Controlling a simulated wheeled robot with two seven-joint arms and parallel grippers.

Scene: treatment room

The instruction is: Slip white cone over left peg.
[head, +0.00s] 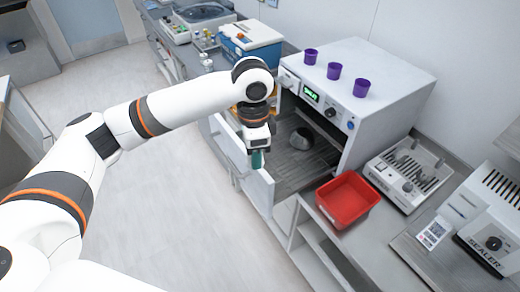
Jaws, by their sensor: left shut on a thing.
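I see no white cone and no pegs in the head view. My left gripper (258,152) points down in front of the open chamber of a white cabinet-like device (385,78). It is shut on a small teal-green thing (258,160), narrow and upright, whose kind I cannot tell. The thing hangs close to the top of the open white door (258,188); I cannot tell whether they touch. A grey rounded object (301,138) sits inside the chamber. My right gripper is not in view.
Several purple cups, one at the front (361,88), stand on the device. A red bin (346,199) stands at its front right. A machine with slots (408,175) and a sealer (490,240) are further right. A blue-and-white box (251,45) stands behind. The floor at left is clear.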

